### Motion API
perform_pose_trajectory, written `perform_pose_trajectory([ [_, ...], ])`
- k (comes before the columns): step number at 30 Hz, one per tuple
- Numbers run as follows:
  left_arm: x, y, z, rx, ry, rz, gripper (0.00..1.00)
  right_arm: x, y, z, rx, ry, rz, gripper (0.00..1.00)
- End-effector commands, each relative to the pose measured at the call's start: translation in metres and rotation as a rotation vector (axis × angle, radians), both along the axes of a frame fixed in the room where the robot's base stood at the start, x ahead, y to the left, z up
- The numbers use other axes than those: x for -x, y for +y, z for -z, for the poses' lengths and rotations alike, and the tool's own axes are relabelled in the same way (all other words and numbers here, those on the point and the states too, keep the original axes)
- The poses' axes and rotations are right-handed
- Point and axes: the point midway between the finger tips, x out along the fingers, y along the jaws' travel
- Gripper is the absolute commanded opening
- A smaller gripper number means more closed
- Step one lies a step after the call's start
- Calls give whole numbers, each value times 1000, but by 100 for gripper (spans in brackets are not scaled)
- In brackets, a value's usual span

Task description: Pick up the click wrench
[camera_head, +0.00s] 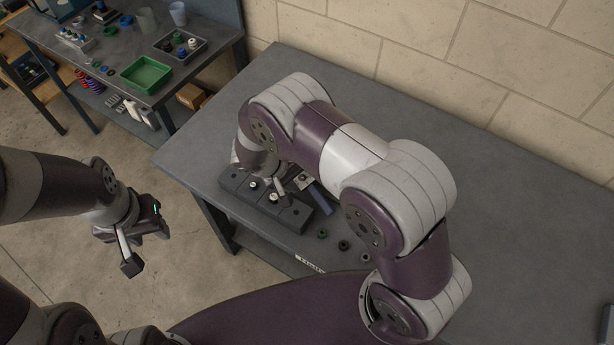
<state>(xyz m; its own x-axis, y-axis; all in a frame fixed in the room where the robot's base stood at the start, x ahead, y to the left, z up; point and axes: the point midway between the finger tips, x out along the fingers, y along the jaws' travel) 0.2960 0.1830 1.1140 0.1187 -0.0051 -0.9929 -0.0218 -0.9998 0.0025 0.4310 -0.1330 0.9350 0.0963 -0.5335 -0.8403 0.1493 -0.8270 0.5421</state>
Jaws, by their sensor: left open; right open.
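A dark block fixture (292,216) with light round fittings lies near the front left edge of the grey table (520,190). A slim tool with a dark blue handle (319,198) lies beside it; it may be the click wrench, but my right arm covers much of this spot. My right gripper (283,186) points down over the fixture, right by the tool. It is open, and I cannot tell whether its fingers touch anything. My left gripper (142,248) is open and empty, hanging over the floor left of the table.
Several small dark rings (343,245) lie on the table near its front edge. A second table (60,45) at the back left holds a green tray (146,75), a grey tray (180,44) and cups. The right of the near table is mostly clear. A block wall (440,50) stands behind.

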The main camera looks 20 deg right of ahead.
Motion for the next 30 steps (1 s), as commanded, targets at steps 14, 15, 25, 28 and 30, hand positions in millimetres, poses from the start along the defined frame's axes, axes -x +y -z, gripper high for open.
perform_pose_trajectory([
  [14, 0, 0, 0, 0, 1, 0, 43, -1, -2, 4, -1, -1, -1, 0],
  [15, 0, 0, 0, 0, 1, 0, 43, -1, -2, 4, -1, -1, -1, 0],
  [25, 0, 0, 6, 0, 1, 0, 43, -2, -2, -10, -1, -4, 0, 0],
  [28, 0, 0, 14, 0, 1, 0, 43, -2, -2, -29, -2, -7, 0, 0],
  [30, 0, 0, 17, 0, 1, 0, 43, 7, -9, -41, 0, -3, 1, 0],
])
